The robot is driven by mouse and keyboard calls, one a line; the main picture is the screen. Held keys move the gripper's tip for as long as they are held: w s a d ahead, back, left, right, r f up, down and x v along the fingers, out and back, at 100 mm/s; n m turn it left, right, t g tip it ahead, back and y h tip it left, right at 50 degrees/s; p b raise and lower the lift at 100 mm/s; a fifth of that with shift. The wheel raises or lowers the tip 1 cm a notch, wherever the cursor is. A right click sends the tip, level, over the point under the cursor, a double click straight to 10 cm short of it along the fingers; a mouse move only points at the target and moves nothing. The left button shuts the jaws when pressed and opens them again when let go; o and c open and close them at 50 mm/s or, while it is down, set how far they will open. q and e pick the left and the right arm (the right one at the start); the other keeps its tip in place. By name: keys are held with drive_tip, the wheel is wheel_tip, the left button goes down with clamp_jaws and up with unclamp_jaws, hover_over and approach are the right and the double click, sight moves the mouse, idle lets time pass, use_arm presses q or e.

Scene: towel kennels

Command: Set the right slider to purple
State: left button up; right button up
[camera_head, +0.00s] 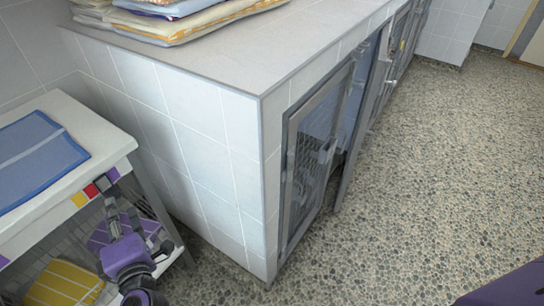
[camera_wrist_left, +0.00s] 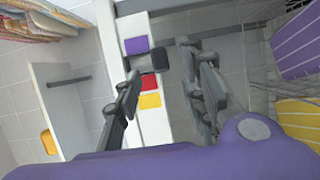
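A dark grey slider knob (camera_head: 103,182) sits on the front edge of the white table, near its right corner. It lies between a purple patch (camera_head: 114,174) and a red patch (camera_head: 91,190), with a yellow patch (camera_head: 79,199) further left. In the left wrist view the knob (camera_wrist_left: 152,60) is between the purple patch (camera_wrist_left: 137,46) and the red patch (camera_wrist_left: 151,83). My left gripper (camera_head: 122,218) is below the knob in the head view. Its fingers (camera_wrist_left: 160,62) are apart, one on each side of the knob; contact is unclear. My right gripper is not in view.
A blue towel (camera_head: 35,157) lies on the white table (camera_head: 82,120). Below are a yellow striped towel (camera_head: 62,286) and a purple one (camera_head: 98,236). A tiled kennel block (camera_head: 200,130) stands close on the right, its barred door (camera_head: 312,150) ajar. The pebbled floor is clear.

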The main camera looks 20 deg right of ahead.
sight(112, 194)
use_arm(q)
drive_tip(key=x, duration=0.5)
drive_tip(key=shift+w+d, duration=0.1)
drive_tip(key=shift+w, duration=0.1)
clamp_jaws()
drive_tip(key=shift+d, duration=0.1)
